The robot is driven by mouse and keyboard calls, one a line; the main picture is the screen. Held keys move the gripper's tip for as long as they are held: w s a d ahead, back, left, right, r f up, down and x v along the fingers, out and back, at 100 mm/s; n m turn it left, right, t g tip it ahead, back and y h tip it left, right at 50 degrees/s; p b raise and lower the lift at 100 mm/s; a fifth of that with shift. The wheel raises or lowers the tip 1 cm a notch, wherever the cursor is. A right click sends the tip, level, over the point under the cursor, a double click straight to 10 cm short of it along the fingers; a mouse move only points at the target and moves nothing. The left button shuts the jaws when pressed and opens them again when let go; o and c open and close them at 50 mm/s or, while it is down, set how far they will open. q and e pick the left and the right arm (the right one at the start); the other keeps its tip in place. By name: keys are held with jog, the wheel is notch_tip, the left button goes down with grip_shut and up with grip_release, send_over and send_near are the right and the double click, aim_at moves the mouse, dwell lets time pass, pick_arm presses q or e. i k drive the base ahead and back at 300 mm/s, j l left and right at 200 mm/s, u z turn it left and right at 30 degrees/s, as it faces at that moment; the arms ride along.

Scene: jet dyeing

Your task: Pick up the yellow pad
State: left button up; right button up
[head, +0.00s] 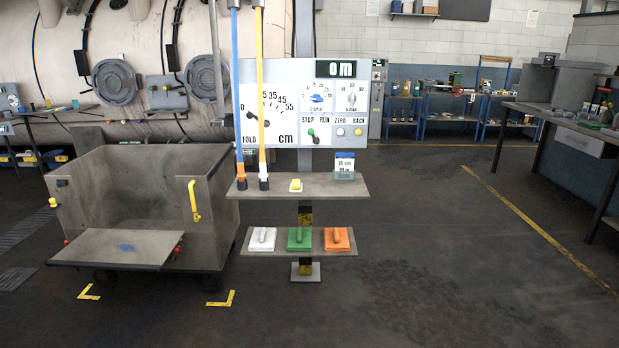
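A small yellow pad (296,185) with a pale edge lies on the upper grey shelf (335,188) of the stand, near the shelf's middle. It is small in the picture, so its exact shape is hard to tell. On the lower shelf (289,251) sit a white pad (262,240), a green pad (299,240) and an orange pad (337,241), each with a handle on top. Neither of my grippers shows in the head view.
A blue pole (239,90) and a yellow pole (260,90) stand left of the yellow pad. A card holder (344,166) stands to its right. A control panel (340,105) rises behind. A grey cart (209,215) stands at left. Floor in front is clear.

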aim_at(296, 187)
jog(key=i+u, duration=0.15)
jog(key=i, duration=0.6)
jog(key=i+l+u, duration=0.1)
jog(key=i, duration=0.7)
jog(key=i+l+u, duration=0.15)
jog(key=i, duration=0.6)
